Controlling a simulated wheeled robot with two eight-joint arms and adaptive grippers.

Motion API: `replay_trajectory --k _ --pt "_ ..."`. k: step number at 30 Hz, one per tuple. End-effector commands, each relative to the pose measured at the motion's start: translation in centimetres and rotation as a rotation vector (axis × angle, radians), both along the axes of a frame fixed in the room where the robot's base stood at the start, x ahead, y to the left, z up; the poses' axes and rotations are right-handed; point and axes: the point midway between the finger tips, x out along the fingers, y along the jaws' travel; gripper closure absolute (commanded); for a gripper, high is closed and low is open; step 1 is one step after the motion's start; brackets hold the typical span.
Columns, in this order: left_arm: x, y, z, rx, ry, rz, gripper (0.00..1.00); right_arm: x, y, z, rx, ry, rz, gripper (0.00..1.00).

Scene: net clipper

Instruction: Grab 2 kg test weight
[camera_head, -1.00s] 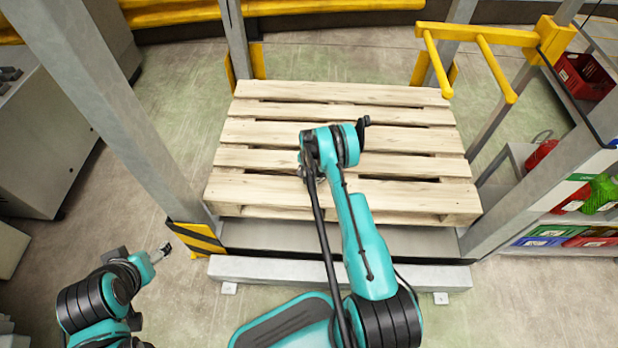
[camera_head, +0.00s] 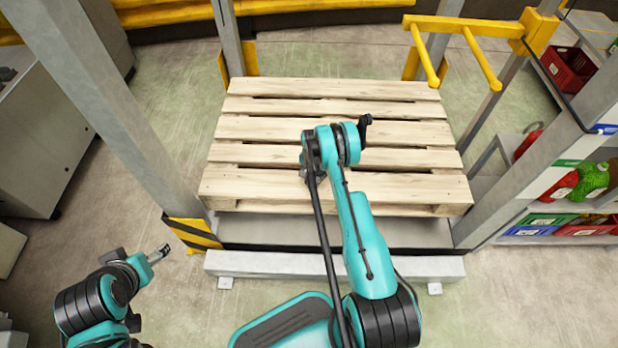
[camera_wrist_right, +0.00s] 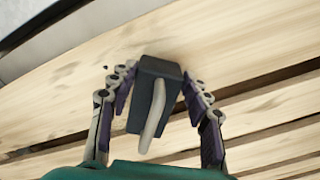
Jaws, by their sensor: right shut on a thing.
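The test weight (camera_wrist_right: 160,73), a dark grey block with a pale bar-shaped handle, is between the fingers of my right gripper (camera_wrist_right: 158,80) in the right wrist view. The fingers close on it from both sides. Pale pallet boards show behind it. In the head view my right arm extends over the wooden pallet (camera_head: 335,128), and its own wrist mostly hides the right gripper; the weight cannot be made out there. My left gripper (camera_head: 160,253) is at the lower left, away from the pallet, too small to tell if open.
Grey posts stand at both sides of the pallet, the left with a black-yellow guard (camera_head: 193,233). A yellow bar frame (camera_head: 470,30) juts in at the upper right. Shelves with red, green and blue crates (camera_head: 545,220) stand right.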

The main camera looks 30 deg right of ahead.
Motion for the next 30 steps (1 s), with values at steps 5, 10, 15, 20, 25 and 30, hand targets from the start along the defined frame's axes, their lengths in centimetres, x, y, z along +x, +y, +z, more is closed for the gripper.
replay_trajectory --k 5,10,15,20,25,30 --pt "0.0 0.0 0.0 0.0 0.0 0.0 0.32 -0.1 -0.1 0.0 -0.001 0.003 -0.001 1.0" --pt "0.0 0.0 0.0 0.0 0.0 0.0 0.32 -0.1 -0.1 0.0 -0.001 0.002 -0.001 0.28" --pt "0.0 0.0 0.0 0.0 0.0 0.0 0.32 0.0 0.0 0.0 0.0 0.001 0.0 0.28" --pt "0.0 0.0 0.0 0.0 0.0 0.0 0.32 0.0 0.0 0.1 0.0 0.001 0.0 0.28" --pt "0.0 0.0 0.0 0.0 0.0 0.0 0.32 0.0 0.0 1.8 0.0 0.0 0.0 0.28" --pt "0.0 0.0 0.0 0.0 0.0 0.0 0.32 -0.1 0.0 5.4 0.0 0.001 0.0 0.28"
